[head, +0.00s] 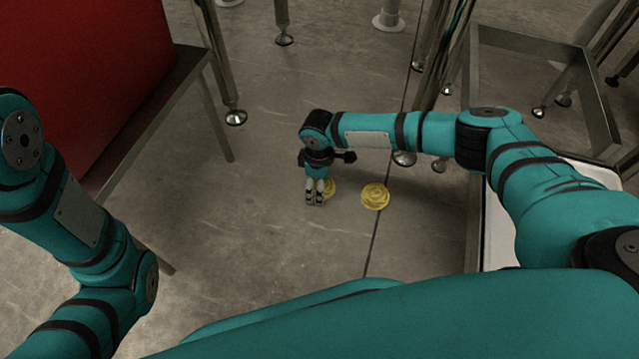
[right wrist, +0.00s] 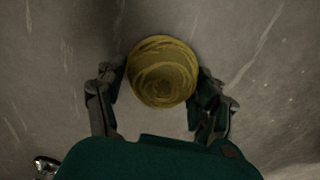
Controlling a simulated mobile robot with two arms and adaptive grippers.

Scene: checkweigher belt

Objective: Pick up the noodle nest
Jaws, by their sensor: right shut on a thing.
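Two round yellow noodle nests show in the head view. One noodle nest (head: 330,188) is at my right gripper (head: 315,200), partly hidden behind its fingers. The other nest (head: 375,197) lies on the floor a little to the right, apart from the gripper. In the right wrist view the near nest (right wrist: 162,72) sits between the two fingers of my right gripper (right wrist: 160,90), which are shut on its sides. I cannot tell whether that nest touches the floor. My left arm shows at the left of the head view, but its gripper is out of view.
The grey floor (head: 270,240) around the nests is largely clear. A dark table (head: 150,130) with a red block (head: 85,70) stands at the left. A metal frame (head: 540,45) and a white surface (head: 495,235) are at the right. Metal legs (head: 283,25) stand at the back.

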